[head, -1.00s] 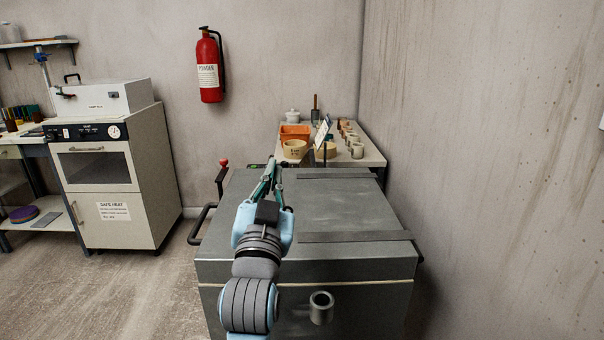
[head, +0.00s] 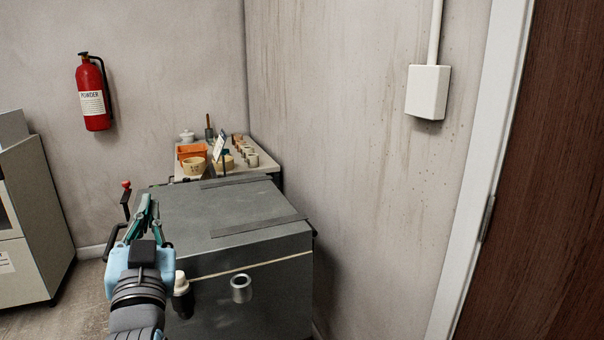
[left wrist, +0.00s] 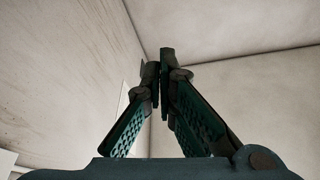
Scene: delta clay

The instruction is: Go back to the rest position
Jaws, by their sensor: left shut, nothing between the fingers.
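My left gripper (head: 147,207) is at the lower left of the head view, in front of the near left corner of a grey metal chest. Its fingers point up and away. In the left wrist view its green fingers (left wrist: 160,80) come together at the tips, with nothing held between them. Only bare walls and ceiling show behind them there. My right gripper is in neither view.
The grey chest (head: 190,218) has a closed lid and a red-knobbed lever (head: 126,186) at its left. Behind it a table holds an orange tray (head: 191,152) and several small pots. A wall and brown door (head: 545,190) stand right.

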